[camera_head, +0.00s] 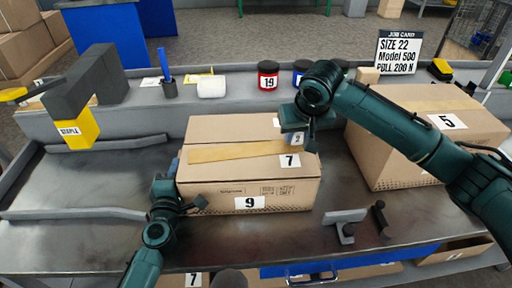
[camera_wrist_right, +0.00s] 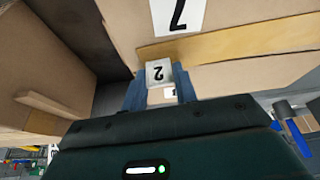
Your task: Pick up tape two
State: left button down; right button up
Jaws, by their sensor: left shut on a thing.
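Tape two, a small pale block labelled 2 (camera_head: 297,138), is at the right end of the yellowish strip (camera_head: 235,151) on the closed carton labelled 9 (camera_head: 222,200). It also shows in the right wrist view (camera_wrist_right: 159,72). My right gripper (camera_wrist_right: 160,90) is over it, with blue fingers standing apart on either side of it. Whether they touch it is hard to see. My left gripper (camera_head: 173,172) is at the carton's left upper edge and shut, seemingly on that edge; its fingertips are partly hidden.
A carton labelled 5 (camera_head: 430,130) stands to the right. A grey bracket (camera_head: 343,222) and a dark small tool (camera_head: 380,217) lie at the front right. A STAPLE tool (camera_head: 80,130) stands at left. Jars (camera_head: 268,75) line the back ledge. The front left table is mostly clear.

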jog(key=c, duration=0.5)
jog(key=shift+r, duration=0.1)
notch_tip(320, 180, up, 10)
jog(key=shift+f, duration=0.1)
dwell(0.3)
